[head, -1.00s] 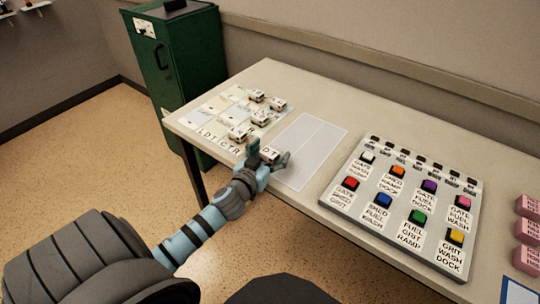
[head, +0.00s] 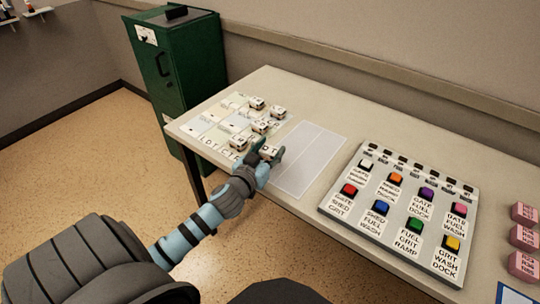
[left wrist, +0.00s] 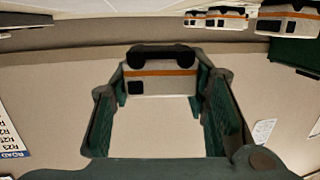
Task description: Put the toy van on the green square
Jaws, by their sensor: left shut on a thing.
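My left gripper (head: 267,154) is at the near edge of the table, by the front right corner of a grid mat (head: 196,126). In the left wrist view its fingers are shut on a white toy van (left wrist: 160,86) with an orange stripe and dark wheels. In the head view the fingers mostly hide this van. Other similar vans stand on the mat, such as one at the back (head: 257,103), one at the right (head: 279,112) and one in front (head: 238,143). The mat's squares are very pale, so I cannot surely tell which is green. My right gripper is not in view.
A pale blank rectangle (head: 312,153) lies right of the mat. Further right is a panel (head: 335,205) with coloured buttons, then pink blocks (head: 524,238). A green cabinet (head: 180,75) stands behind the table's left end.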

